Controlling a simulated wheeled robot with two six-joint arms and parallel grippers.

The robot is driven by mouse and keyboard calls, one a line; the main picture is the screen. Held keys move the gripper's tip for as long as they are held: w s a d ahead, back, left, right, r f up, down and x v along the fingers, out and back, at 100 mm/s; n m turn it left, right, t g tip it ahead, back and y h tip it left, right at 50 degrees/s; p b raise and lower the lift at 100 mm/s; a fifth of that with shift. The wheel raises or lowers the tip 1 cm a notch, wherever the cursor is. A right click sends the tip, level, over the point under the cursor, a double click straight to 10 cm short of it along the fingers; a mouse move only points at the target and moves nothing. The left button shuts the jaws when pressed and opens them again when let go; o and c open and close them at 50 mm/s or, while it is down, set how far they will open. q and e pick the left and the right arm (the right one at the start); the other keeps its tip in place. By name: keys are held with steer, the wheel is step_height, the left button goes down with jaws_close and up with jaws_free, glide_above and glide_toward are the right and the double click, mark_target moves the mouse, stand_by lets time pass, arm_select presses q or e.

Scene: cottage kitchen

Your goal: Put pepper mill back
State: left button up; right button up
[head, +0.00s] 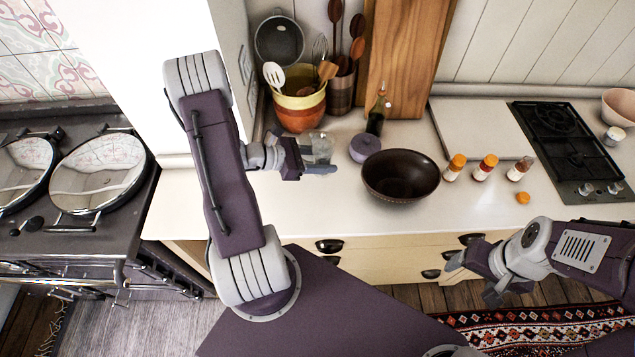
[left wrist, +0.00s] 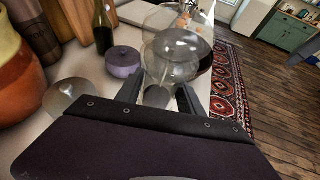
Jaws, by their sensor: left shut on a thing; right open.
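My left gripper (head: 308,168) is shut on a clear, see-through thing, which appears to be the pepper mill (head: 319,148). It is held above the counter, left of the purple lidded pot. In the left wrist view the mill (left wrist: 176,58) looks like rounded clear glass between the two dark fingers (left wrist: 158,96), and the fingers hide part of it. My right gripper (head: 473,277) is open and empty, in front of the drawers at the lower right.
The counter (head: 300,215) is bare in front of the dark bowl (head: 400,176). The purple pot (head: 364,147), an oil bottle (head: 377,112) and a utensil pot (head: 299,108) stand behind. Several orange-capped jars (head: 486,167) stand right of the bowl, before a black hob (head: 566,145).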

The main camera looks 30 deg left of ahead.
arm_select(q)
steer(key=shift+s+a+f, duration=0.15)
steer(key=shift+a+f, duration=0.05)
steer(key=shift+f, duration=0.1)
steer(key=f, duration=0.2)
steer(key=w+f, duration=0.1)
steer(key=f, duration=0.1)
steer(key=w+f, duration=0.1)
steer(key=shift+a+f, duration=0.3)
steer(key=shift+f, duration=0.1)
steer(key=shift+d+f, duration=0.1)
steer(key=shift+f, duration=0.1)
steer(key=shift+s, duration=0.2)
steer(key=f, duration=0.2)
steer(key=f+p, duration=0.1)
steer(key=shift+s+d+f, duration=0.1)
steer(key=shift+s+f, duration=0.15)
steer(key=shift+f, duration=0.1)
steer(key=shift+w+f, duration=0.2)
steer(key=shift+w, duration=0.1)
steer(key=shift+s+f, duration=0.1)
steer(key=shift+s, duration=0.05)
steer(key=o, duration=1.4)
steer(key=shift+s, duration=0.1)
arm_select(e)
steer(key=shift+w+a+r, duration=0.15)
steer(key=shift+w+a, duration=0.2)
steer(key=shift+w, duration=0.25)
